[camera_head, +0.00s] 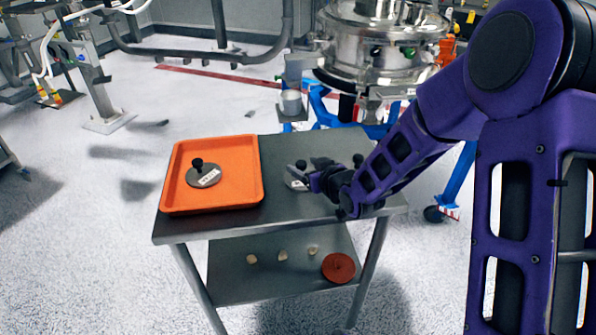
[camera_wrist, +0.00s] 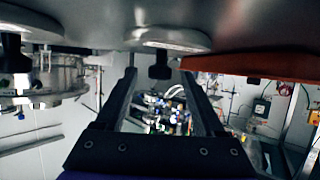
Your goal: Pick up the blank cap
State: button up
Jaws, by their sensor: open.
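A grey round cap (camera_head: 296,184) with a black knob and a pale label lies on the dark table top, right of the orange tray. My gripper (camera_head: 312,182) is low over the table beside it, partly hiding it. In the wrist view, which looks upside down, this cap (camera_wrist: 172,40) shows ahead with its knob (camera_wrist: 160,69) lined up between my two open fingers (camera_wrist: 159,76). I cannot tell if the knob is inside the fingertips or just beyond. Another cap's knob (camera_head: 358,160) shows behind my wrist. A third cap (camera_head: 206,178), labelled, lies in the tray. Which is blank is unclear.
The orange tray (camera_head: 239,193) fills the table's left side; its edge (camera_wrist: 250,67) shows in the wrist view. The lower shelf (camera_head: 232,285) holds a red disc (camera_head: 338,268) and several small pale pieces. A steel sifter (camera_head: 375,45) on a blue frame stands behind the table.

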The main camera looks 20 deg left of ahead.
jog(key=shift+w+a+f, duration=0.2)
jog(key=shift+w+a, duration=0.1)
jog(key=shift+w, duration=0.05)
grip_shut()
